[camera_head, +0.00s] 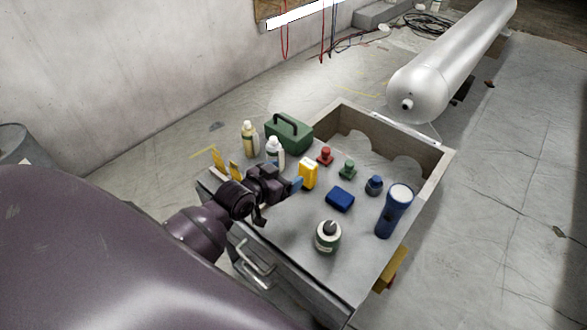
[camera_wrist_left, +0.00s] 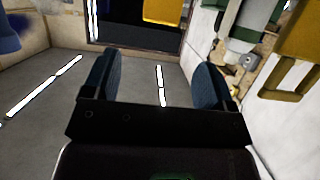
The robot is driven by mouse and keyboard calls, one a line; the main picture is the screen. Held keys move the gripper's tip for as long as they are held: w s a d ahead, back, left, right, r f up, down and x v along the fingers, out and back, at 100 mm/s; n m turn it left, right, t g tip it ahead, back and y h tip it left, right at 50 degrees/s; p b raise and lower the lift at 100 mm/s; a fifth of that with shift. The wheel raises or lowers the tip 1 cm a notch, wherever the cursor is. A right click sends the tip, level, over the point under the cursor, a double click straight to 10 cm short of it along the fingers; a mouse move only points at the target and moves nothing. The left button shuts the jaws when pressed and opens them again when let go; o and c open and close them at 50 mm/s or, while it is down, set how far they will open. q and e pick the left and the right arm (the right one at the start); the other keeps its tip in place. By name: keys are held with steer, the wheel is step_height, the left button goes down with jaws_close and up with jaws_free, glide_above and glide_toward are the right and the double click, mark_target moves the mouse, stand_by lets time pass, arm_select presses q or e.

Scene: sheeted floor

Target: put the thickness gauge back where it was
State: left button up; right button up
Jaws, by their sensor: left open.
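A yellow box-shaped device (camera_head: 308,176), which looks like the thickness gauge, stands upright on the grey top of a cart (camera_head: 285,240). My left gripper (camera_head: 291,186) is low over the cart top, just left of the yellow device, with a blue fingertip close to it. I cannot tell whether they touch. In the left wrist view my gripper (camera_wrist_left: 156,82) has its two blue fingers wide apart with nothing between them. A yellow block, likely the same device (camera_wrist_left: 163,10), shows beyond them at the top edge. My right gripper is not in view.
Near the arm stand two bottles (camera_head: 275,151), a green case (camera_head: 289,133) and yellow brackets (camera_head: 218,157). To the right are red (camera_head: 325,156) and green (camera_head: 347,169) knobbed items, a blue box (camera_head: 340,199), a flashlight (camera_head: 394,211) and a round container (camera_head: 328,237). The cart's front corner is bare.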

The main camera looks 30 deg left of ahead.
arm_select(q)
steer(key=shift+g+y, duration=0.6)
steer(key=shift+g, duration=0.1)
steer(key=s+f, duration=0.2)
steer(key=s, duration=0.1)
steer(key=s+d+f, duration=0.1)
steer(key=s+f, duration=0.1)
steer(key=s, duration=0.2)
steer(key=s+f, duration=0.2)
steer(key=s, duration=0.1)
steer(key=shift+s+d, duration=0.3)
steer(key=shift+s, duration=0.05)
steer(key=s+d+f+g+y, duration=0.1)
steer(key=s+d+f, duration=0.1)
steer(key=s, duration=0.6)
steer(key=shift+s+f+n, duration=0.3)
steer(key=shift+s+f, duration=0.05)
steer(key=shift+f, duration=0.45)
